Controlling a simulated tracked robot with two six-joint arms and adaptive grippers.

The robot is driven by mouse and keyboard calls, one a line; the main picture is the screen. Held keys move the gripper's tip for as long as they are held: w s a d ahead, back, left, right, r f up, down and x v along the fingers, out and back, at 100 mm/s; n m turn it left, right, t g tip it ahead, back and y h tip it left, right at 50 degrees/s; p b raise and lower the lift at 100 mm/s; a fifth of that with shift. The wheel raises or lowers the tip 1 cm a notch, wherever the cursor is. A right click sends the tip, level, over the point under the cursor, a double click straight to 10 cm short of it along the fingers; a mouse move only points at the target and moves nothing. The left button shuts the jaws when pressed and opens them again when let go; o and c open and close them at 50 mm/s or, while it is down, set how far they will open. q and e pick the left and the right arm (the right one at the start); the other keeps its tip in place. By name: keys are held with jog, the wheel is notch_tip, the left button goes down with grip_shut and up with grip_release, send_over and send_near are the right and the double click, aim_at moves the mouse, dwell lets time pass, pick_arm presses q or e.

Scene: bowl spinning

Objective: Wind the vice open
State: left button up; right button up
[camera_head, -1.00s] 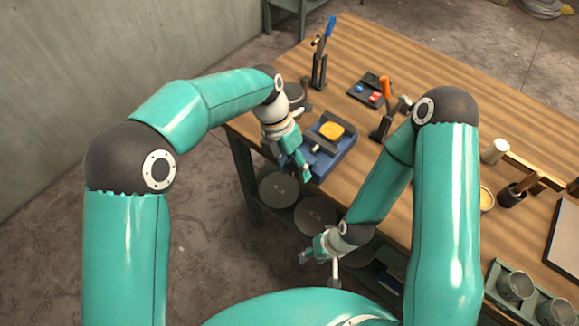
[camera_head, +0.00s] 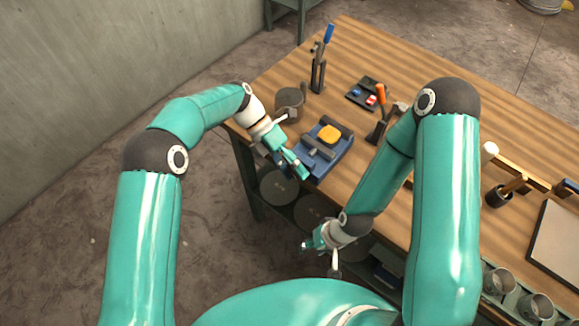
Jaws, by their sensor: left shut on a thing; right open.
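My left gripper (camera_head: 301,172) is at the vice's front end, by the bench edge. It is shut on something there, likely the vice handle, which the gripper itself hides. My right gripper (camera_head: 308,243) is open and empty, low in front of the bench and apart from the vice.
A blue-handled clamp (camera_head: 319,65) and a round dark pot (camera_head: 290,102) stand behind the vice. Round discs (camera_head: 277,188) rest on the shelf below.

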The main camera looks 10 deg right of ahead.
aim_at(288, 164)
pick_arm(q)
jog(key=shift+w+d+g+h, duration=0.1)
jog(key=shift+w+g+h, duration=0.05)
jog(key=shift+g+h, duration=0.15)
dwell(0.4)
jog(key=o, duration=1.2)
jog(key=shift+c, duration=0.2)
jog(key=v, duration=0.7)
jog(key=shift+w, duration=0.25)
jog(key=shift+a, duration=0.2)
